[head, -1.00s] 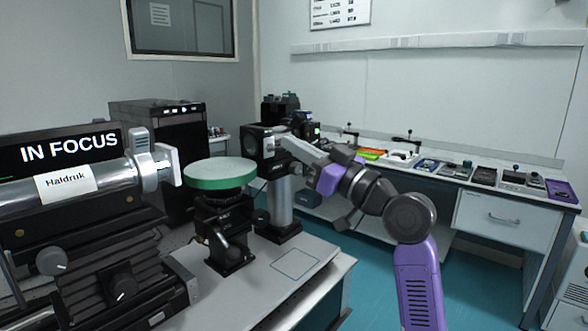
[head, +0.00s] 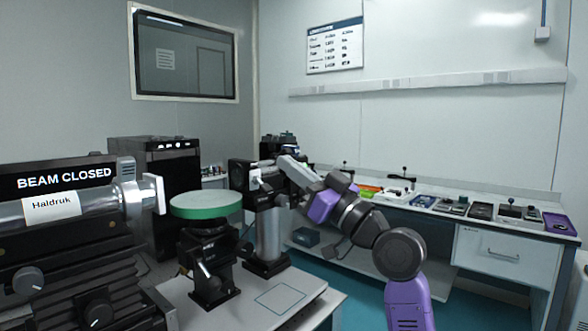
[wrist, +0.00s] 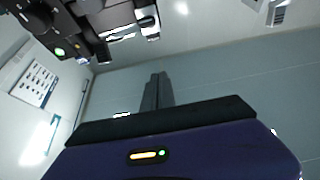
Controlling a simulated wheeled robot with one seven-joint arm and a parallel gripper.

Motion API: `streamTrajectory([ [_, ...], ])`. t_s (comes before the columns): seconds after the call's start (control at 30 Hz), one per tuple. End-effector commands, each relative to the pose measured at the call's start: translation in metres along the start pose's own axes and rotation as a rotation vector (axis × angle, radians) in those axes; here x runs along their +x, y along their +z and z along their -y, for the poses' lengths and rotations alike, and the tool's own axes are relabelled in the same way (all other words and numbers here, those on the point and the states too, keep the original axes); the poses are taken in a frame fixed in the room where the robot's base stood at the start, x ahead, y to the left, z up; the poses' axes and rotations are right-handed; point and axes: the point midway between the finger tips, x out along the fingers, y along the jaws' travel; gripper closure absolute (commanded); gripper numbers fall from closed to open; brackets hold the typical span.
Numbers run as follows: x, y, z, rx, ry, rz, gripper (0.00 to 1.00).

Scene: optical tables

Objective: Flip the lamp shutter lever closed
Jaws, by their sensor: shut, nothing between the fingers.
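The lamp unit (head: 240,174) is a black box on a thick silver post (head: 268,235), left of my arm in the head view. A small pale piece (head: 255,179) shows on its side; I cannot tell for sure that it is the shutter lever. My gripper is beside the box in the head view, its fingertips hard to make out. In the wrist view my gripper (wrist: 157,78) is shut and empty, fingers together. A black device (wrist: 95,25) with a green light is at the upper left there, apart from the fingers. The display (head: 65,178) reads "BEAM CLOSED".
A green-rimmed round disc (head: 206,205) stands on a black mount left of the post. The silver tube labelled Haldruk (head: 90,207) is at the left. A workbench (head: 510,250) with several tools lies behind my arm on the right.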

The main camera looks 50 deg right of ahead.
Motion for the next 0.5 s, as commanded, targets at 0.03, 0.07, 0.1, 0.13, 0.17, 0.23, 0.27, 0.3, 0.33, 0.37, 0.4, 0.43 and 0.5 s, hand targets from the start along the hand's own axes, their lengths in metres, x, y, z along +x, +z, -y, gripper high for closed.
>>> streamTrajectory([
  [0.03, -0.01, 0.009, -0.001, 0.003, 0.003, 0.005, 1.0],
  [0.07, -0.014, 0.011, -0.001, 0.003, 0.004, 0.005, 1.0],
  [0.1, -0.019, 0.013, -0.001, 0.002, 0.003, 0.004, 1.0],
  [0.13, -0.023, 0.015, -0.001, 0.002, 0.003, 0.004, 1.0],
  [0.17, -0.028, 0.017, -0.001, 0.003, 0.004, 0.004, 1.0],
  [0.23, -0.038, 0.022, -0.001, 0.003, 0.003, 0.004, 1.0],
  [0.27, -0.043, 0.023, -0.001, 0.002, 0.003, 0.004, 1.0],
  [0.3, -0.049, 0.026, -0.001, 0.003, 0.004, 0.004, 1.0],
  [0.33, -0.054, 0.029, -0.001, 0.004, 0.004, 0.004, 1.0],
  [0.37, -0.059, 0.03, -0.001, 0.002, 0.004, 0.004, 1.0],
  [0.4, -0.065, 0.032, -0.001, 0.002, 0.004, 0.004, 1.0],
  [0.43, -0.068, 0.034, -0.001, 0.003, 0.004, 0.004, 1.0],
  [0.5, -0.076, 0.037, -0.001, 0.002, 0.003, 0.004, 1.0],
])
